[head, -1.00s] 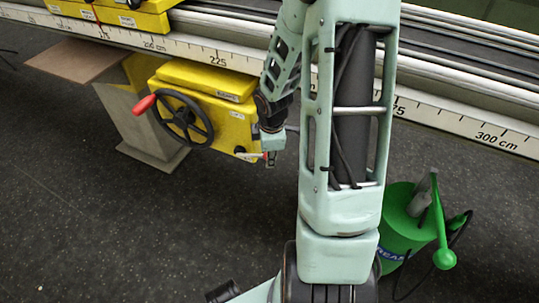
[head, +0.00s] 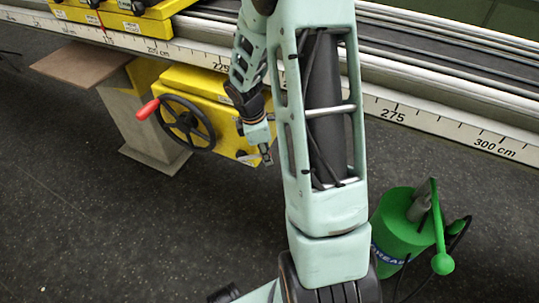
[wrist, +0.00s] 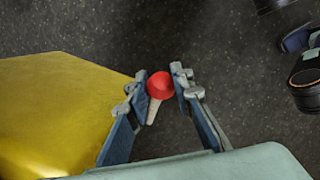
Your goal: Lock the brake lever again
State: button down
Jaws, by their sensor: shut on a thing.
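The brake lever has a red knob (wrist: 160,84) on a pale tapered shaft and shows in the wrist view beside the yellow housing (wrist: 55,105). My gripper (wrist: 159,79) is shut on the lever at its red knob, with one finger on each side. In the head view my gripper (head: 265,155) is at the lower right edge of the yellow housing (head: 215,88). There the lever is mostly hidden by the gripper. I cannot tell the lever's exact angle in the head view.
A black handwheel (head: 188,122) with a red grip (head: 147,109) is on the housing's front. A long rail with a centimetre scale (head: 425,116) runs above. A green canister (head: 402,235) stands on the floor at right. The dark floor (head: 110,230) in front is clear.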

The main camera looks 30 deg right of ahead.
jog(key=shift+w+a+r+g+h+p, duration=0.45)
jog(key=shift+w+r+g+h+p, duration=0.15)
jog(key=shift+r+g+p, duration=0.15)
